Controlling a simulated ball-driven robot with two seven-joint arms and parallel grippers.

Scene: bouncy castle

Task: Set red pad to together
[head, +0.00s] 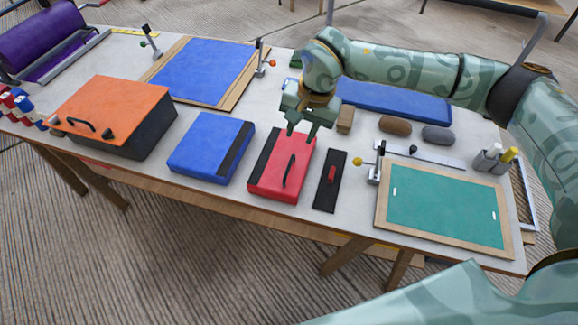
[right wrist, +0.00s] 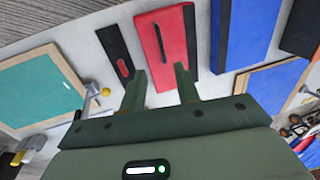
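The red pad (head: 303,160) lies on the table, with a black strip along its left side and a black handle (head: 290,172) on top. In the right wrist view the red pad (right wrist: 146,34) lies beyond my fingers. The blue pad (head: 203,143) lies to its left, with a black strip (head: 236,152) along the side facing the red pad. A gap of bare table separates the pads. My right gripper (head: 300,132) is open and empty above the far end of the red pad; its fingers (right wrist: 160,88) are apart. My left gripper is out of view.
A black plate with a red piece (head: 331,176) lies just right of the red pad. Further right is a green board (head: 440,207) with a clamp. An orange-topped box (head: 112,105) stands left of the blue pad. A wooden block (head: 345,120) and a long blue pad (head: 395,101) lie behind.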

